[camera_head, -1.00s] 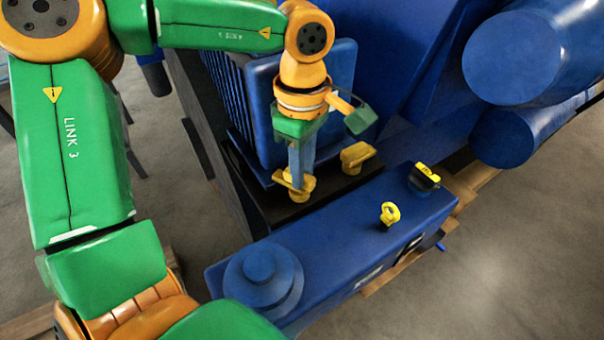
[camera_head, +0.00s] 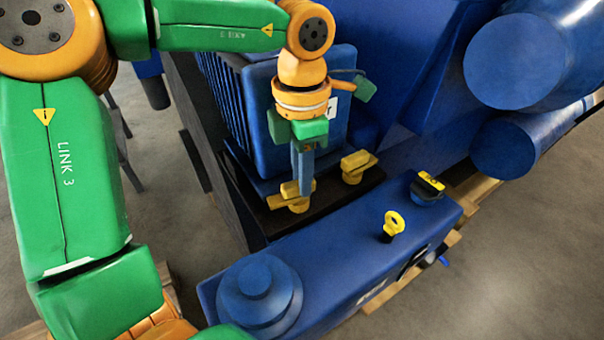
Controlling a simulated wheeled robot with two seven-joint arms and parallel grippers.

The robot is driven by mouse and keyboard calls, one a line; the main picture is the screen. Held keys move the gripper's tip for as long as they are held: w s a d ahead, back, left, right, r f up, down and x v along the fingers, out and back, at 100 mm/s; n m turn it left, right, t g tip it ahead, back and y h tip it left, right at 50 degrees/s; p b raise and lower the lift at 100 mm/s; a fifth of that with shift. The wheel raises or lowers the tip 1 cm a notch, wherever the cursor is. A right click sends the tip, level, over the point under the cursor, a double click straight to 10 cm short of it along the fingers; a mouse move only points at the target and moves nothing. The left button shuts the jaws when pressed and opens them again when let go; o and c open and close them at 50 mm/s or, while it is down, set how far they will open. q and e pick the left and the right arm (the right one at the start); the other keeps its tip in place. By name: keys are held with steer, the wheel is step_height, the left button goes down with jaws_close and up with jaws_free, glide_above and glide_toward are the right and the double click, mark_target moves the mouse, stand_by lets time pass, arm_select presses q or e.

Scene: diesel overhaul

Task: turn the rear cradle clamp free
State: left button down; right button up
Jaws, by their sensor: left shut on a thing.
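Two yellow cradle clamps stand on the dark base at the foot of the blue finned unit. My left gripper (camera_head: 303,190) points down and is shut on the nearer, left clamp (camera_head: 290,198), whose bar now lies slanted, with its right end higher in the picture. The fingers hide part of this clamp. The other clamp (camera_head: 357,166) stands a little to the right, untouched, with its bar slanted the same way. From this view I cannot tell if the held clamp is loose. My right gripper is not in view.
A long blue housing (camera_head: 335,268) lies in front, with a round stepped cap (camera_head: 258,290), a yellow ring handle (camera_head: 393,222) and a black-and-yellow cap (camera_head: 427,187). The blue finned unit (camera_head: 262,125) rises behind the clamps. Large blue cylinders (camera_head: 515,62) are at upper right.

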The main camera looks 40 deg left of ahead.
arm_select(q)
steer(key=shift+n, duration=1)
steer(key=c, duration=0.7)
jaws_free()
step_height(320, 180, up, 7)
steer(key=shift+r+p, duration=0.1)
steer(key=shift+p, duration=0.6)
